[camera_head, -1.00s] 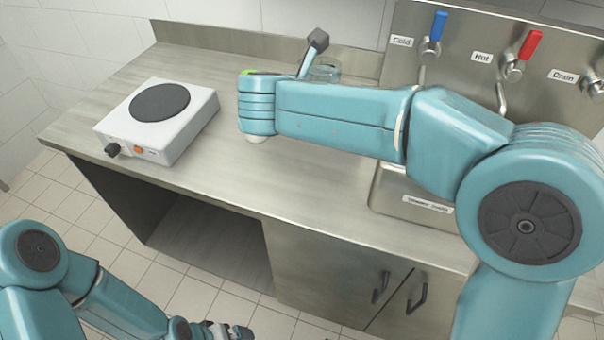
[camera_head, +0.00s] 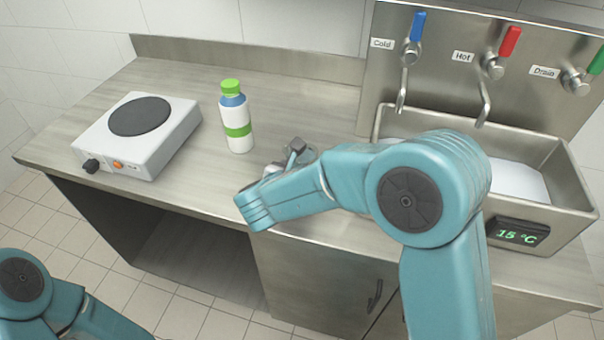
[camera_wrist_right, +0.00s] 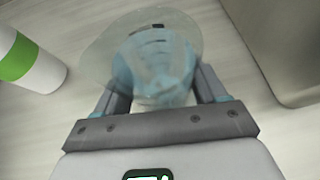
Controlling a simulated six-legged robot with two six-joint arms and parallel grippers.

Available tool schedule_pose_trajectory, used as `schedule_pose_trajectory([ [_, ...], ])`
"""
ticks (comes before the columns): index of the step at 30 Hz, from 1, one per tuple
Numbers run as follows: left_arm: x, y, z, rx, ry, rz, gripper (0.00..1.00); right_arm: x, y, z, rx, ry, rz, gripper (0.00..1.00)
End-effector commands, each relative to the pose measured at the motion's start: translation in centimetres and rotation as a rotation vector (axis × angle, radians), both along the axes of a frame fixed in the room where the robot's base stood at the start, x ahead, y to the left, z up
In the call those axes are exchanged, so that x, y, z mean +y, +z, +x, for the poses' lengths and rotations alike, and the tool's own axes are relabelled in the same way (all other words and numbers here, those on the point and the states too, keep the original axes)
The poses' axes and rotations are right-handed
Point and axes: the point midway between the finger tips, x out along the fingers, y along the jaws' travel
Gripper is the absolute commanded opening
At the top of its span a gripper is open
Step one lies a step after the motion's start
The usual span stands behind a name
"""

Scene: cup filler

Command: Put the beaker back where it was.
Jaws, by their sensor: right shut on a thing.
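The clear glass beaker (camera_wrist_right: 150,48) is in the right wrist view, between the two fingers of my right gripper (camera_wrist_right: 161,84), which is shut on it. In the head view my right gripper (camera_head: 292,160) is over the counter, right of the bottle and left of the sink. My own forearm hides most of it and of the beaker there. I cannot tell whether the beaker touches the counter. My left gripper is out of view; only its arm shows at the lower left.
A white bottle with a green cap (camera_head: 237,118) stands close left of the right gripper. A white hot plate (camera_head: 138,138) sits further left. The sink (camera_head: 548,165) is at the right, under the Cold, Hot and Drain taps; its display reads 15 °C. The counter's back middle is clear.

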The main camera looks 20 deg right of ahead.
Motion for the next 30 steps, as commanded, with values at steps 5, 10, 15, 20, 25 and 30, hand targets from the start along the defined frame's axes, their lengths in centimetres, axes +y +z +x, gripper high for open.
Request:
schedule_pose_trajectory([
  [5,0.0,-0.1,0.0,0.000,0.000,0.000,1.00,0.0,-1.1,0.0,-0.001,0.000,0.000,0.35],
  [10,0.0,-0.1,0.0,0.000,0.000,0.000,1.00,0.0,-1.1,0.0,-0.001,0.000,0.000,0.35],
  [15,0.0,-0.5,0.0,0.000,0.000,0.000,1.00,0.0,-1.4,0.0,-0.001,0.000,0.000,0.77],
  [20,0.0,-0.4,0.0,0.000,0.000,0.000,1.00,0.0,-1.4,0.0,-0.001,0.000,0.001,0.96],
  [25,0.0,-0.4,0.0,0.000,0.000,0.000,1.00,0.0,-1.3,0.0,-0.001,0.000,0.001,0.96],
  [30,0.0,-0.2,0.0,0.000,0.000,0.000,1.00,0.7,-0.5,-0.7,-0.003,0.002,0.001,0.96],
])
